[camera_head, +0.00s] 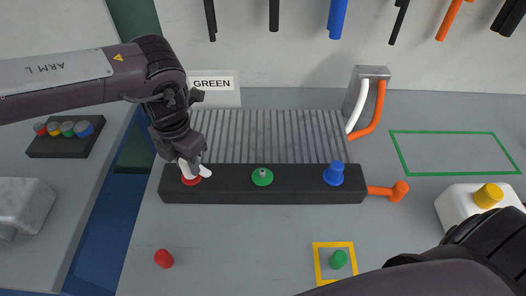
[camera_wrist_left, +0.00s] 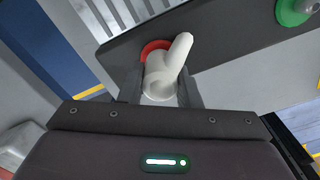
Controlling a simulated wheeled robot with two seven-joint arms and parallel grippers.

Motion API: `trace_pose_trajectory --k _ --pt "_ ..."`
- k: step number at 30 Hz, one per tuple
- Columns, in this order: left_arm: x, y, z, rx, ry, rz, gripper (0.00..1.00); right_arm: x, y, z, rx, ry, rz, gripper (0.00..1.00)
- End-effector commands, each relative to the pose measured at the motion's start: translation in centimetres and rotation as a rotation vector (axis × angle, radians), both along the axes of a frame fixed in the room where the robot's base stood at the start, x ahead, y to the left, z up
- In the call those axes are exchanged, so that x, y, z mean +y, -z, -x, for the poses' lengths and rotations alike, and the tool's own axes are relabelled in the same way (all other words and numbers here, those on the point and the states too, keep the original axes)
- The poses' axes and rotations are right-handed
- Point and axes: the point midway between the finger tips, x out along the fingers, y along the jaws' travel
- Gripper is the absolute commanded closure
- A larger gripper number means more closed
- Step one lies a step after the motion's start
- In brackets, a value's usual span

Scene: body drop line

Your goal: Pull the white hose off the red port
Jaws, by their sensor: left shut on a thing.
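The red port (camera_head: 191,180) is at the left end of a black block (camera_head: 225,191). The white hose (camera_head: 205,170) is a short bent piece at this port. My left gripper (camera_head: 190,165) is shut on it from above. In the left wrist view the white hose (camera_wrist_left: 165,75) sits between the fingers, and the rim of the red port (camera_wrist_left: 156,47) shows behind it. I cannot tell whether the hose is still seated on the port. My right arm shows at the lower right of the head view, but its fingers are not visible.
The block also carries a green port (camera_head: 262,177) and a blue port (camera_head: 333,174). An orange fitting (camera_head: 399,190) sticks out at its right end. A red cap (camera_head: 164,259) and a green cap (camera_head: 338,259) lie in front. A green outline (camera_head: 455,132) encloses bare table at right.

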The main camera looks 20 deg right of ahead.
Motion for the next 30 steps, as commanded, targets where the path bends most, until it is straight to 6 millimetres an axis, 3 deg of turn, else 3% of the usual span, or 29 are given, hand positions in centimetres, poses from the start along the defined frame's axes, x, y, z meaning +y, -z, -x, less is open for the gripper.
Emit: trace_pose_trajectory --k 30 --pt "0.0 -1.6 0.0 0.0 0.0 0.0 1.0 0.2 -1.4 -0.1 0.0 0.001 -0.003 0.64"
